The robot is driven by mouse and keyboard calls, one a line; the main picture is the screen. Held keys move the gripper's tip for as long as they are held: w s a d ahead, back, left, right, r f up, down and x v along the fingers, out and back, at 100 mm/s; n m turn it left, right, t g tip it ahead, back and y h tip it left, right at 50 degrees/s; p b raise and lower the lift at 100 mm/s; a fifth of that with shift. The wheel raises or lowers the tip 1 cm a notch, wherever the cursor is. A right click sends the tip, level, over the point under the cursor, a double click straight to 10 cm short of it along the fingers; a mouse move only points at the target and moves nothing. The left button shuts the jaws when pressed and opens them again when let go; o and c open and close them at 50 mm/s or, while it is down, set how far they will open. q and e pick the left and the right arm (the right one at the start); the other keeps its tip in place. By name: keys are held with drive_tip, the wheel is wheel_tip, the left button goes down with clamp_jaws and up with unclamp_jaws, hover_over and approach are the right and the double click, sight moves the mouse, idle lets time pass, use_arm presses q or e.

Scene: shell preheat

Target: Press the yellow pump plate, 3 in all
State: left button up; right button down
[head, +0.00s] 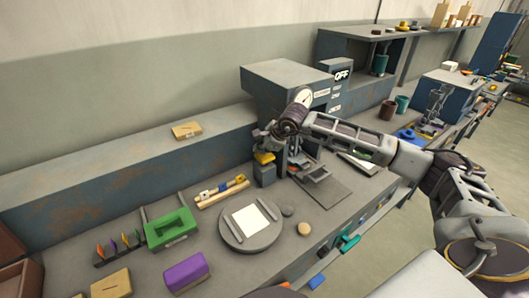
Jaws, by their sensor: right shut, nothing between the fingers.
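The yellow pump plate (264,157) sits on top of a small blue-grey block (265,174) at the front of the blue-grey machine (285,85). My right arm reaches in from the right, and its gripper (263,147) is shut and empty, right above the plate. The fingertips look very close to the plate; I cannot tell whether they touch it. The wrist hides part of the machine's front. The machine carries a round gauge (303,97) and a black sign reading OFF (342,76). My left gripper is not in view.
A round grey plate with a white sheet (236,243), a green tray (171,229), a purple block (187,271) and yellow blocks on a rail (222,191) lie on the bench left of the machine. A raised ledge (90,184) runs behind.

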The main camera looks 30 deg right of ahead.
sight(261, 155)
drive_tip(key=shift+r+p, duration=0.35)
drive_tip(key=shift+r, duration=0.95)
drive_tip(key=shift+r, duration=0.1)
drive_tip(key=shift+w+r, duration=0.1)
drive_tip(key=shift+r, duration=0.1)
drive_tip(key=shift+r+p, duration=0.65)
drive_tip(key=shift+r, duration=0.6)
drive_tip(key=shift+r+p, duration=0.35)
drive_tip(key=shift+r, duration=0.6)
